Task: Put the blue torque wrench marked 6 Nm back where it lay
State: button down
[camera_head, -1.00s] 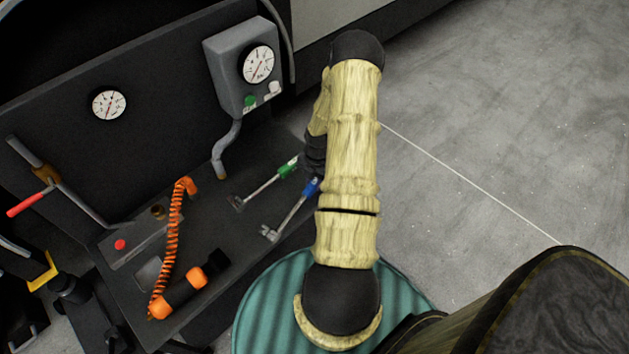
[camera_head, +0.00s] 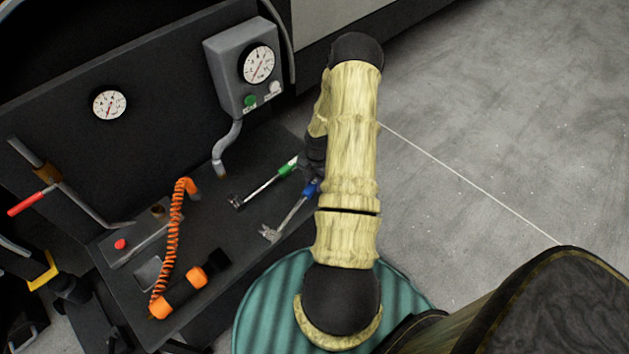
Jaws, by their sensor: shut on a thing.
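The blue-handled torque wrench (camera_head: 291,214) is at the right end of the dark bench, its silver head pointing down-left. Its marking is too small to read. My gripper (camera_head: 314,170) is at the wrench's blue handle end, mostly hidden behind my pale arm. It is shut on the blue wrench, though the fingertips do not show. Whether the wrench touches the bench top I cannot tell. A green-handled wrench (camera_head: 264,186) lies just beyond it, roughly parallel, its handle end close to my gripper.
The dark bench (camera_head: 222,222) also bears an orange coiled hose (camera_head: 175,230) and an orange-black torch-like tool (camera_head: 183,293). A grey gauge box (camera_head: 232,65) with a pipe stands behind. A teal ribbed round top (camera_head: 262,308) is below my arm. The floor at right is clear.

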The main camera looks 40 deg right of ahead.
jog(key=shift+s+a+f, duration=0.1)
jog(key=shift+s+f, duration=0.2)
jog(key=shift+f, duration=0.35)
jog(key=c, duration=1.3)
grip_release()
jog(key=shift+f, duration=0.1)
jog(key=shift+o, duration=1.3)
jog(key=shift+s, duration=0.1)
notch_tip(320, 180, up, 18)
jog(key=w+d+p, duration=0.1)
jog(key=p, duration=0.3)
jog(key=shift+d+r, duration=0.2)
jog(key=shift+w, duration=0.1)
